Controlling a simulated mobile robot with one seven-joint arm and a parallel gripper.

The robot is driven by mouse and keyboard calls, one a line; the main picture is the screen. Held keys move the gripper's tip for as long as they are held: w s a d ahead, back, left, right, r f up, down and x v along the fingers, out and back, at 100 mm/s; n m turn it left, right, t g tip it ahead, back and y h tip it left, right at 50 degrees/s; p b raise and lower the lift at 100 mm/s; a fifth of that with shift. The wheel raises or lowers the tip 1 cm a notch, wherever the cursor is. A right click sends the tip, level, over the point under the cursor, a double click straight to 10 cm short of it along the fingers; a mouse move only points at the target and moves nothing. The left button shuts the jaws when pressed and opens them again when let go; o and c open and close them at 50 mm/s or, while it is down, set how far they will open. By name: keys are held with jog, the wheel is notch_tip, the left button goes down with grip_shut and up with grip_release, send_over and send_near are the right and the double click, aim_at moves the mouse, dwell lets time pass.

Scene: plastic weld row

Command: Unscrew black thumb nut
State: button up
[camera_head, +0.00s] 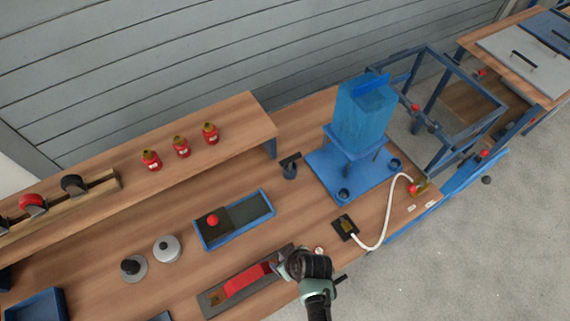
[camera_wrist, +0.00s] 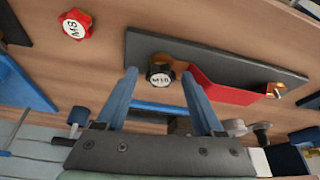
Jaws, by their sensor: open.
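The black thumb nut (camera_wrist: 160,74) has a white round label on top and sits near the left end of a dark plate (camera_wrist: 285,78) in the wrist view. My gripper (camera_wrist: 160,76) is open, with its two blue fingers to the left and right of the nut in that picture. Whether they are level with it or touch it, I cannot tell. In the head view my gripper (camera_head: 285,264) is over the right end of the plate (camera_head: 213,300) and hides the nut. A red part (camera_wrist: 225,86) lies on the plate beside the nut; it also shows in the head view (camera_head: 247,281).
A red knob (camera_wrist: 75,23) with a white label lies on the wooden bench near the plate. A blue tray (camera_head: 240,233) with a red ball-topped piece (camera_head: 212,220) is behind. A white hose (camera_head: 386,222) runs along the right side from a black fitting (camera_head: 344,228).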

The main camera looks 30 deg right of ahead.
jog(key=m+p, duration=0.1)
jog(key=m, duration=0.1)
jog(key=m+h+p, duration=0.1)
jog(key=m, duration=0.1)
jog(key=shift+a+r+h, duration=0.1)
jog(key=shift+a+h, duration=0.1)
jog(key=shift+h, duration=0.1)
jog(key=m+h, duration=0.1)
jog(key=m, duration=0.3)
jog(key=shift+w+g+p, duration=0.1)
jog(key=shift+g+p, duration=0.2)
jog(key=m+b, duration=0.1)
jog(key=m, duration=0.1)
jog(key=m+g+h, duration=0.1)
jog(key=m, duration=0.1)
jog(key=m+h+b, duration=0.1)
jog(key=m, duration=0.1)
jog(key=shift+w+a+f+g+b, duration=0.15)
jog(key=shift+a+f+g+b, duration=0.1)
jog(key=shift+g+b, duration=0.15)
jog(key=m+g+b, duration=0.1)
jog(key=m, duration=0.2)
jog(key=shift+r+h, duration=0.1)
jog(key=shift+h, duration=0.2)
